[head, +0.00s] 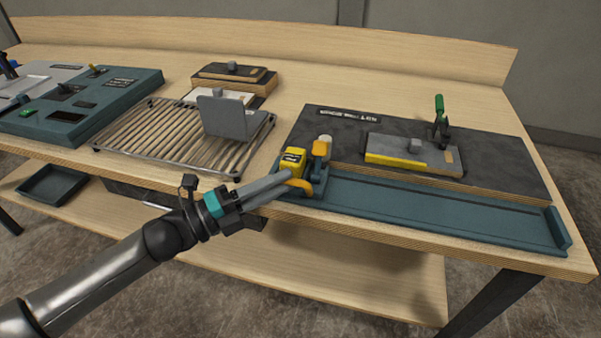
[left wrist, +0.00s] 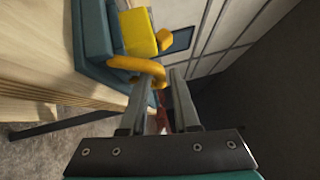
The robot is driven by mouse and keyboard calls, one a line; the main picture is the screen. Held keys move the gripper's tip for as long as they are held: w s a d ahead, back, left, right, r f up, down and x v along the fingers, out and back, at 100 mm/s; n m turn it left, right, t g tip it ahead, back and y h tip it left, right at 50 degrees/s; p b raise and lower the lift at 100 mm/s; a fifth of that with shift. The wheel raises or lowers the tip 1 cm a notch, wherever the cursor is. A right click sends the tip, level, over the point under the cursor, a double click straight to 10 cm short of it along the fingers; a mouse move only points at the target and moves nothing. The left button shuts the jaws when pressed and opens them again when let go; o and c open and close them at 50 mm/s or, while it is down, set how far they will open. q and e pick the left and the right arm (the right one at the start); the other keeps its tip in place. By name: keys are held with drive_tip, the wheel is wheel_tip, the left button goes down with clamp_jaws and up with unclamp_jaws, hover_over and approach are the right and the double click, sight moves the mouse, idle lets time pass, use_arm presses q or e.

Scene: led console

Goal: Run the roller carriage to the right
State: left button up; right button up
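The roller carriage, with a yellow block (head: 293,161) and an orange upright part, sits at the left end of the long teal track (head: 440,211). An orange curved handle (head: 303,188) sticks out at its front. My left gripper (head: 296,182) reaches in from the left at this handle. In the left wrist view, the yellow block (left wrist: 138,33) is beyond the fingers. The handle (left wrist: 138,64) curves down to between the two open fingertips (left wrist: 162,76), with a gap visible; contact is unclear. My right gripper is not in view.
The track is clear to its raised right end (head: 559,228). Behind it, a dark board (head: 505,175) bears a yellow-edged plate (head: 400,160) and a green-handled clamp (head: 440,115). Left are a slatted rack (head: 150,140) and a teal console (head: 110,93). The wooden bench edge runs in front.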

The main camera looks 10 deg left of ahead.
use_arm(q)
drive_tip(key=shift+x, duration=2.4)
drive_tip(key=shift+c, duration=0.3)
clamp_jaws()
drive_tip(key=shift+f, duration=0.1)
